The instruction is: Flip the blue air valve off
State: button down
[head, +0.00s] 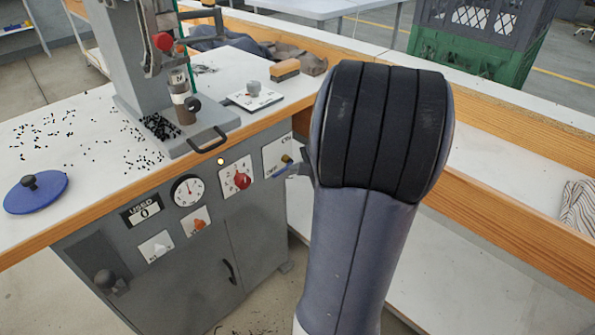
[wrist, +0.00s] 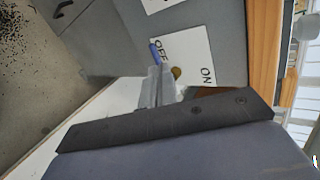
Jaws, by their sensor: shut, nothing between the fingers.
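The air valve is on a white plate (head: 272,150) at the right end of the press cabinet's front. Its blue lever (head: 281,172) slants down and left from the brass pivot (head: 287,158). In the wrist view the blue lever (wrist: 155,53) lies beside the OFF lettering, away from ON, with the brass pivot (wrist: 177,72) near it. My gripper (wrist: 160,70) is shut and empty, its tips at the lever's lower end; I cannot tell whether they touch. In the head view my wrist hides most of the gripper.
A black handle (head: 207,140) projects above. A wooden-edged bench (head: 480,195) stands close on the right. A blue lid (head: 36,192) lies on the table.

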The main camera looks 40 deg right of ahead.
jog(key=a+p+v, duration=0.1)
jog(key=v, duration=0.7)
jog(key=shift+s+d+r+p, duration=0.3)
jog(key=shift+s+r+p, duration=0.05)
jog(key=shift+f, duration=0.1)
